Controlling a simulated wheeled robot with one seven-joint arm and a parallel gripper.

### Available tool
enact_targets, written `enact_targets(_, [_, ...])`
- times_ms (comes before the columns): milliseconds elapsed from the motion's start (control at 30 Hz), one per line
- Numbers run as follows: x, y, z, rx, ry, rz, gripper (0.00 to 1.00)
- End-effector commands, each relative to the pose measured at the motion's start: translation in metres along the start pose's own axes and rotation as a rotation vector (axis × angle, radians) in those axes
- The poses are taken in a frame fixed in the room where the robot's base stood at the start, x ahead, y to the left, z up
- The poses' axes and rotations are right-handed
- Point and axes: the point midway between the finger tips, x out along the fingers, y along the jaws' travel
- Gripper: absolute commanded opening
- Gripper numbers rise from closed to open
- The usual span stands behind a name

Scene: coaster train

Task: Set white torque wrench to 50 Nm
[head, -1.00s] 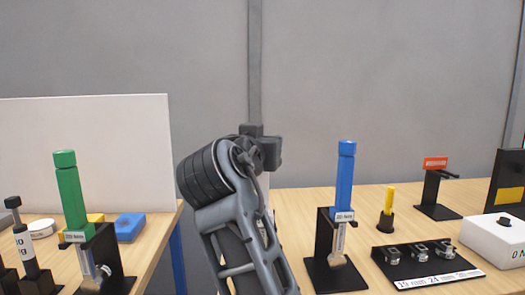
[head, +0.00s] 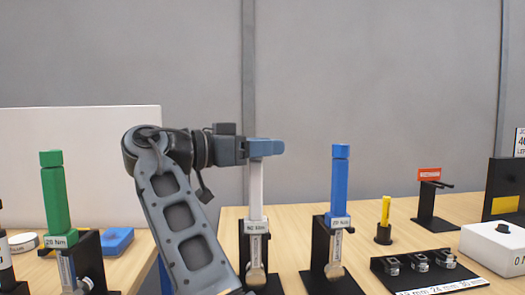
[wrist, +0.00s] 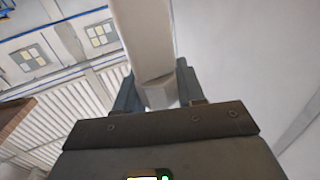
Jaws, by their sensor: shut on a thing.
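The white torque wrench (head: 256,190) stands upright in a black holder on the right table, with a label at its lower handle that is too small to read surely. My gripper (head: 266,147) is at the top end of the wrench and shut on it. In the wrist view the white handle (wrist: 145,40) runs up from between the jaws (wrist: 160,90). A blue torque wrench (head: 340,180) stands in its own holder to the right. A green torque wrench (head: 55,195) stands in a holder on the left table.
On the right table are a yellow piece (head: 385,212) in a black cup, a socket tray (head: 425,275), a red-topped stand (head: 429,175) and a white box with a knob (head: 495,247). A white panel (head: 90,140) stands behind the left table. A gap separates the tables.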

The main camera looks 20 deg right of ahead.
Motion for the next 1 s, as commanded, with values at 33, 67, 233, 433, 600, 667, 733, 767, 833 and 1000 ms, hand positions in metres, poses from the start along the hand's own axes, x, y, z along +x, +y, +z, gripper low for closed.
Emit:
enact_targets(33, [0.0009,-0.0001,0.0015,-0.002,-0.001,0.021,0.08])
enact_targets(67, [0.0008,0.0000,0.0016,-0.003,-0.002,0.032,0.08])
enact_targets(233, [0.0007,0.0009,0.0016,-0.003,-0.001,0.073,0.08])
enact_targets(433, [0.0008,0.0013,0.0018,-0.003,-0.002,0.088,0.08])
enact_targets(600, [0.0009,0.0013,0.0020,-0.003,-0.002,0.089,0.08])
enact_targets(667, [0.0009,0.0013,0.0020,-0.003,-0.002,0.089,0.08])
enact_targets(733, [0.0010,0.0013,0.0021,-0.003,-0.002,0.089,0.08])
enact_targets(767, [0.0010,0.0013,0.0021,-0.003,-0.002,0.088,0.40])
enact_targets(833, [0.0009,0.0013,0.0020,-0.003,-0.002,0.088,0.47])
enact_targets(1000, [0.0006,0.0013,0.0012,-0.002,-0.001,0.088,0.60])
